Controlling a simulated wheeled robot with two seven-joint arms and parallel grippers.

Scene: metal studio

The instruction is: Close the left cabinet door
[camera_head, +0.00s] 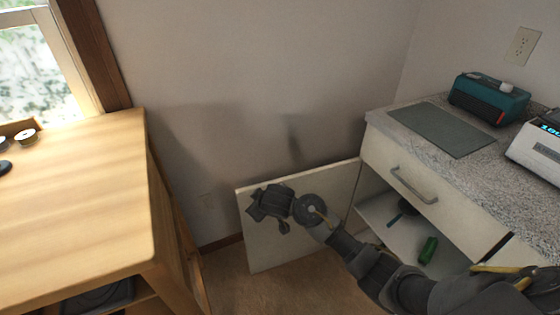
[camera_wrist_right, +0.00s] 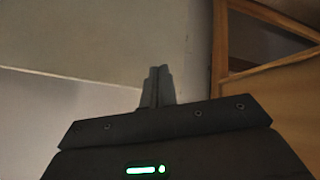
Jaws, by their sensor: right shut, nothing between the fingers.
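The left cabinet door (camera_head: 266,247) is a white panel. In the head view it stands wide open, swung out to the left of the cabinet (camera_head: 377,163), near the back wall. My right arm reaches in from the lower right across the open compartment. My right gripper (camera_head: 266,205) is over the door's face and hides part of it; I cannot tell whether it touches. In the right wrist view the right gripper's fingers (camera_wrist_right: 158,86) are together and empty. A pale panel edge crosses the left of that view; I cannot tell if it is the door. My left gripper is not in view.
The open compartment holds a green object (camera_head: 428,250) on its shelf. Above it is a drawer with a handle (camera_head: 414,186). The granite counter (camera_head: 487,169) bears a grey mat, a teal device and a white device. A wooden table (camera_head: 75,205) stands left, with floor between.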

